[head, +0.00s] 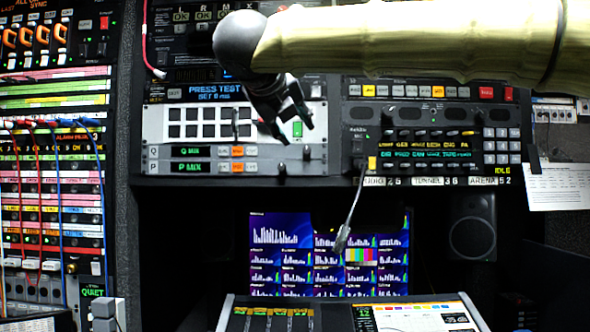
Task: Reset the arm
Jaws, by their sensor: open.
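My arm comes in from the upper right, and the pale sleeve-like link that crosses the top of the picture is mine. My gripper (296,132) hangs from the dark round wrist at its left end. Its dark fingers point down and to the right, spread apart, with nothing between them. It appears in front of the panel with dark square buttons (190,122) and hides part of that panel's right side. I cannot tell how far the fingers are from the panel.
A rack with coloured strips and patch cables (52,160) stands at left. A keypad panel (440,130) is right of the gripper. Below are a lit screen (280,232), a gooseneck microphone (352,210), a sloped console (340,316) and a speaker (472,236). A white paper (560,187) hangs at right.

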